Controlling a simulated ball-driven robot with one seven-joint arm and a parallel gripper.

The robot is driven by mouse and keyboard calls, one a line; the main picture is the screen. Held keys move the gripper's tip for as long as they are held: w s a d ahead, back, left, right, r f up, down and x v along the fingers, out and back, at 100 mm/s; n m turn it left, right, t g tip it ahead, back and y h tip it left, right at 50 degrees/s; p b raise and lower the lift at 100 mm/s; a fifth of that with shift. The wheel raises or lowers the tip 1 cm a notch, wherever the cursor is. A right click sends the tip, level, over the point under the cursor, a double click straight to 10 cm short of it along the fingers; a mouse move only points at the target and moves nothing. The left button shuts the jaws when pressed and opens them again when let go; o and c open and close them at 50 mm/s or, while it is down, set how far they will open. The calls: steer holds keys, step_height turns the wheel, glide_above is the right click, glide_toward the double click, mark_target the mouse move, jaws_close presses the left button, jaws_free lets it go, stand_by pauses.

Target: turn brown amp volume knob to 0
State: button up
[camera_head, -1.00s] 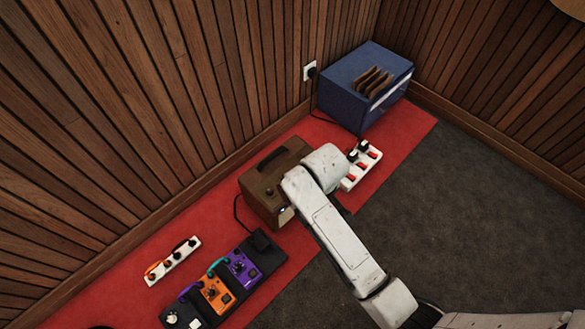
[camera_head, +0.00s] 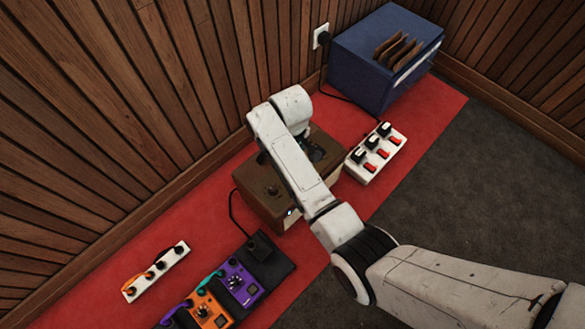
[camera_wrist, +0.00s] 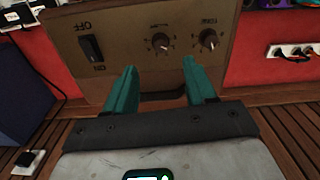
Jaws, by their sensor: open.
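The brown amp (camera_head: 262,205) stands on the red carpet against the wall. The left knob (camera_wrist: 160,42) has a small, blurred label; the right knob (camera_wrist: 208,39) seems labelled TONE. My gripper (camera_wrist: 160,66) has teal fingers, spread apart and empty, with the left knob ahead of the gap between them. It looks apart from both knobs. In the head view my arm covers part of the amp, and the fingertips are hidden.
A white power strip (camera_head: 374,155) with red switches lies right of the amp. A blue box (camera_head: 365,60) stands behind it. A pedalboard (camera_head: 275,262) with orange and purple pedals and a second strip (camera_head: 157,271) lie to the left. The dark carpet at right is clear.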

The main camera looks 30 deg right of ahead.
step_height(320, 180, down, 8)
steer(key=b, duration=0.4)
steer(key=shift+f, duration=0.2)
steer(key=shift+c, duration=0.2)
jaws_close()
steer(key=shift+s+r+p, duration=0.1)
steer(key=shift+p, duration=0.3)
